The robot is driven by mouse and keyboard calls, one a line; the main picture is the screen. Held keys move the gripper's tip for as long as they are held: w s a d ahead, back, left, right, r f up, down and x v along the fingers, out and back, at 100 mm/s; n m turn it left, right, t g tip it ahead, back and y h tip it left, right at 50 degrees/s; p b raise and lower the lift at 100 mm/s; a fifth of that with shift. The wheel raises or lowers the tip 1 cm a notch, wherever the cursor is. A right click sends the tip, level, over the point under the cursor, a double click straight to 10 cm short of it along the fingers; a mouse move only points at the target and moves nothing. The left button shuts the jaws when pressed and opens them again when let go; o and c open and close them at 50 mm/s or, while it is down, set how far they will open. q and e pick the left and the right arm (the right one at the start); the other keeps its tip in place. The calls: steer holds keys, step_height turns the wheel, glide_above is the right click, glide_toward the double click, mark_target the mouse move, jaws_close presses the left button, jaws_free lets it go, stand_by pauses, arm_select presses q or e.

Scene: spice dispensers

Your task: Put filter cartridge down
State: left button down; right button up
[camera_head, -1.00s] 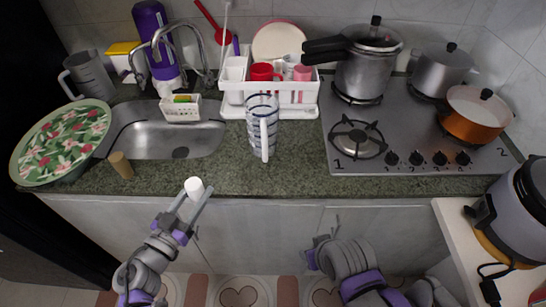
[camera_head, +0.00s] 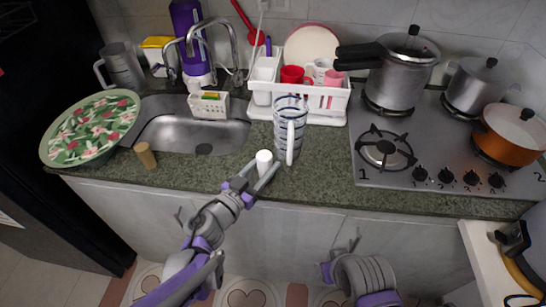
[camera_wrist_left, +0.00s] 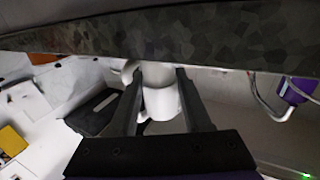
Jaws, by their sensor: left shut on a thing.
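The filter cartridge, a small white cylinder (camera_head: 264,160), is between the fingers of my left gripper (camera_head: 262,176). It stands roughly upright at the front part of the granite countertop (camera_head: 215,172). Whether its base touches the counter I cannot tell. In the left wrist view the white cartridge (camera_wrist_left: 161,103) shows between the two dark fingers of my left gripper (camera_wrist_left: 157,85), which are shut on it. My right gripper (camera_head: 340,255) is low in front of the cabinets, away from the counter; its fingers are too small to read.
A clear striped pitcher (camera_head: 290,128) stands just right of the cartridge. A tan cylinder (camera_head: 145,156) stands left, by the floral tray (camera_head: 90,128) and sink (camera_head: 195,135). The stove (camera_head: 440,150) is at right. Counter between tan cylinder and cartridge is clear.

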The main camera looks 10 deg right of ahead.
arm_select(q)
steer(key=x, duration=0.4)
steer(key=shift+w+d, duration=0.1)
steer(key=shift+d, duration=0.05)
steer(key=shift+f, duration=0.3)
steer(key=shift+f, duration=0.15)
steer(key=c, duration=0.6)
jaws_free()
steer(key=shift+s+a, duration=0.35)
steer(key=shift+a, duration=0.05)
steer(key=v, duration=1.1)
steer(key=shift+s+a, duration=0.1)
steer(key=shift+s, duration=0.05)
